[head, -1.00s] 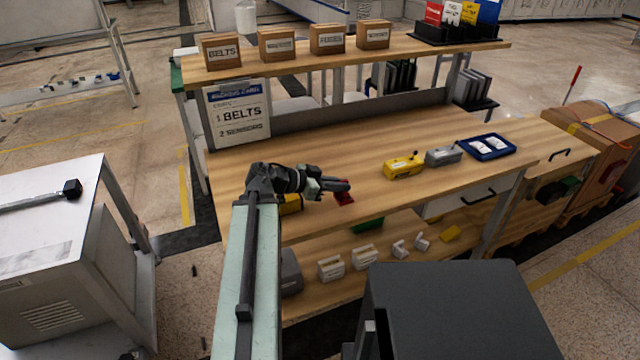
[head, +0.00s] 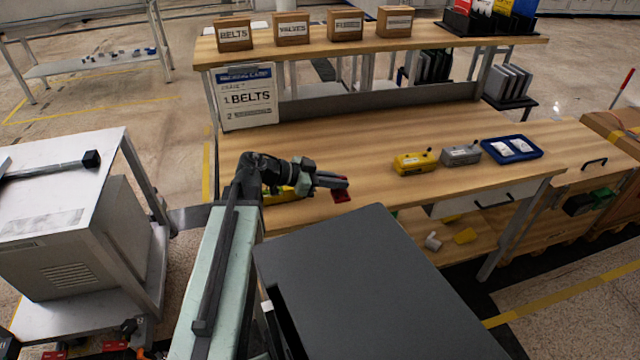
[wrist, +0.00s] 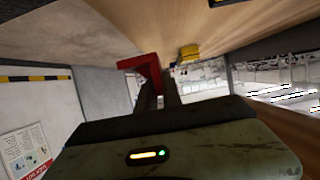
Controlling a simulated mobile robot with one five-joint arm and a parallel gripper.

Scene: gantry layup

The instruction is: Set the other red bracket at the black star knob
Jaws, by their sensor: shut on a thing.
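My gripper (head: 343,183) is shut on a red bracket (head: 341,196) and holds it at the front part of the wooden bench. In the wrist view the red bracket (wrist: 142,64) shows between and beyond the fingers (wrist: 159,92), partly hidden by them. At the bottom left of the head view, small red pieces (head: 115,346) lie low beside the white cart. A small dark knob-like piece (head: 128,326) is just above them; I cannot tell if it is the black star knob.
The bench (head: 360,145) carries a yellow device (head: 414,163), a grey device (head: 461,155) and a blue tray (head: 487,148). A yellow item (head: 284,194) sits behind my arm. The white cart (head: 50,215) stands at left. Floor shows between cart and bench.

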